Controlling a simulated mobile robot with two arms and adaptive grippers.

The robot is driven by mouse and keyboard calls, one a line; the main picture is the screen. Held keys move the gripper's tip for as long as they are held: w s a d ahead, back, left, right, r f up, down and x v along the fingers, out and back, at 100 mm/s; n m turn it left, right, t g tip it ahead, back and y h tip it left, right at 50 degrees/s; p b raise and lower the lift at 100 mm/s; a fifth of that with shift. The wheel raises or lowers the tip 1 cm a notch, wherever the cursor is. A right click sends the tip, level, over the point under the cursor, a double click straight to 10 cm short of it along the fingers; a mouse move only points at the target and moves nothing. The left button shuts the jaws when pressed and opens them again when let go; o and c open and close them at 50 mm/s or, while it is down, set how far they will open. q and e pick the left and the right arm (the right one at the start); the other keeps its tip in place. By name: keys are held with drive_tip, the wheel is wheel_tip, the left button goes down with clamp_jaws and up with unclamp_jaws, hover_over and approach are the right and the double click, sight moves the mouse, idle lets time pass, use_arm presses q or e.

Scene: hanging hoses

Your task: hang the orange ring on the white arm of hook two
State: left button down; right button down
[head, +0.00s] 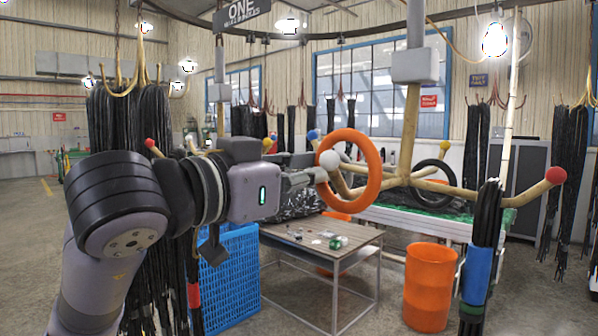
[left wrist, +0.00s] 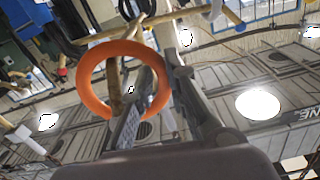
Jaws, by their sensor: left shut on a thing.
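The orange ring (head: 372,150) stands upright at the wooden hanger in the middle of the head view. My left gripper (head: 313,176) is shut on its left side; the ring also shows between the fingers in the left wrist view (left wrist: 95,62). The white ball tip (head: 329,160) of a hanger arm overlaps the ring's left side and appears in front of it. The wooden arm shows through the ring's opening. I cannot tell whether the ring rests on the arm. The hanger's post (head: 409,130) carries no readable number. My right gripper is out of view.
A red-tipped arm (head: 530,192) of this hanger bears black hoses (head: 487,215) on the right. A black ring (head: 445,175) hangs behind. Below are a small table (head: 330,255), a blue crate (head: 230,280) and an orange barrel (head: 431,285). A sign reading ONE hangs at upper left.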

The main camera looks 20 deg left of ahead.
sight(320, 188)
use_arm(q)
drive_tip(key=shift+w+d+f+b, duration=0.2)
drive_tip(key=shift+w+f+b, duration=0.15)
drive_tip(key=shift+w+f, duration=0.2)
drive_tip(key=shift+w+d+f+b, duration=0.2)
drive_tip(key=shift+w+f+b, duration=0.15)
drive_tip(key=shift+f, duration=0.2)
drive_tip(key=f+b, duration=0.1)
drive_tip(key=w+f+b, duration=0.1)
drive_tip(key=f+b, duration=0.1)
drive_tip(key=shift+d+f, duration=0.15)
drive_tip(key=shift+f, duration=0.05)
drive_tip(key=c, duration=1.5)
unclamp_jaws()
